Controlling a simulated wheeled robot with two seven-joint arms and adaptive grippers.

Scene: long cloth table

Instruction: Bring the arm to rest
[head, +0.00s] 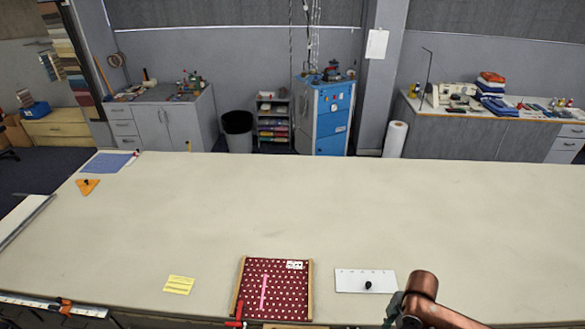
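A copper-coloured part of my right arm (424,287) comes in at the bottom right, over the near edge of the table, just right of a white plate (352,281). A grey-green part of it is at its left, cut off by the bottom of the picture. No fingertips of my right gripper show. My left gripper is not in the picture. A wood-framed board with dark red dotted cloth (290,290) lies at the near edge, left of the white plate. A pink strip (264,291) lies on the cloth.
A red clamp-like piece (237,316) is at the board's lower left corner. A black knob (368,286) sits on the white plate. A yellow note (179,285), an orange triangle (87,187) and a blue mat (108,163) lie leftward. The table's (330,210) middle and right are clear.

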